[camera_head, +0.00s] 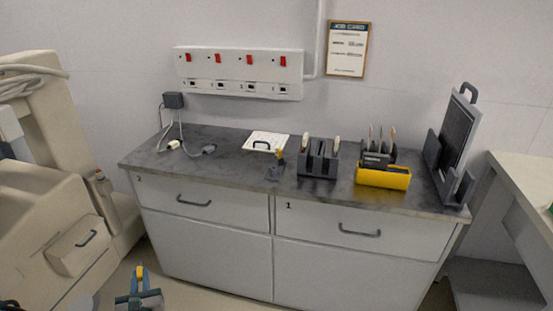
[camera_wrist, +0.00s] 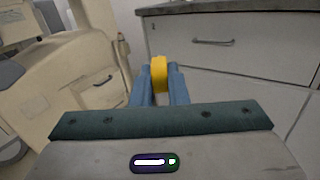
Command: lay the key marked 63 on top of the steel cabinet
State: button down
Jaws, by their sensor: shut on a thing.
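My gripper (camera_head: 139,296) is low in front of the counter unit, at the bottom left of the head view. It is shut on a small yellow piece (camera_head: 140,271), which may be the key's head; no number can be read on it. In the wrist view the blue fingers of my gripper (camera_wrist: 160,88) hold the yellow piece (camera_wrist: 160,73) upright between their tips. The rest of the piece is hidden by the fingers. Nothing in view can be told for sure as the steel cabinet.
A counter unit (camera_head: 225,166) with drawers marked 2 and 1 stands ahead. On it are a white board (camera_head: 266,140), dark racks (camera_head: 318,164), a yellow bin (camera_head: 383,178) and a cable. A beige machine (camera_head: 40,190) stands left, a pale table (camera_head: 525,172) right.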

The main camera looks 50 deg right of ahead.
aim_at(205, 166)
jog(key=z, duration=0.9)
jog(key=i, duration=0.1)
jog(key=z, duration=0.05)
